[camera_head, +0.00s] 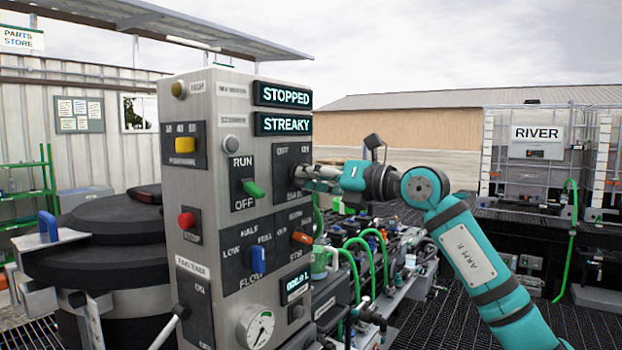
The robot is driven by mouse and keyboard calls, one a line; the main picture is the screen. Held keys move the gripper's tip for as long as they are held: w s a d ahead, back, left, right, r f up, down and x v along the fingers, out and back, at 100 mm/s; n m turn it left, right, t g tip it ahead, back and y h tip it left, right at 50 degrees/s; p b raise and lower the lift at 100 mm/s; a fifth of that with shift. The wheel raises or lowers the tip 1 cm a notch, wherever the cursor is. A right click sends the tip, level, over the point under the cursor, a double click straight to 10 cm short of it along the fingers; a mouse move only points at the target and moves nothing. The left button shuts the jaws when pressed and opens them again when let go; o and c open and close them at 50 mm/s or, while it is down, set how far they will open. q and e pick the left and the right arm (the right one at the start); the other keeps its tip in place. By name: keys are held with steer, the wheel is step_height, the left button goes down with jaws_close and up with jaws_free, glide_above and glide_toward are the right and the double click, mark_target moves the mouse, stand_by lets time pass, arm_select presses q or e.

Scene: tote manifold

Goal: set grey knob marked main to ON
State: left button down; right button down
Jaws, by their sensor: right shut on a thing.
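A steel control box stands at the middle left with a dark knob plate (283,190) near its right edge. The plate has small OFF and ON labels along its top; the lettering below is too small to read surely. My right gripper (300,173) reaches in from the right and is shut on the grey knob at this plate. The upper display (283,95) reads STOPPED and the lower one (283,124) reads STREAKY. My left gripper is not in view.
Close by are a green RUN/OFF lever (253,188), an orange knob (302,238), a blue flow lever (258,260) and a red button (186,220). Green hoses (372,240) and pipework lie below my right arm. A RIVER tote (540,150) stands at the right.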

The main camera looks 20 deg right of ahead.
steer(key=shift+m, duration=0.3)
steer(key=c, duration=1.3)
jaws_free()
steer(key=v, duration=1.2)
steer(key=shift+d, duration=0.1)
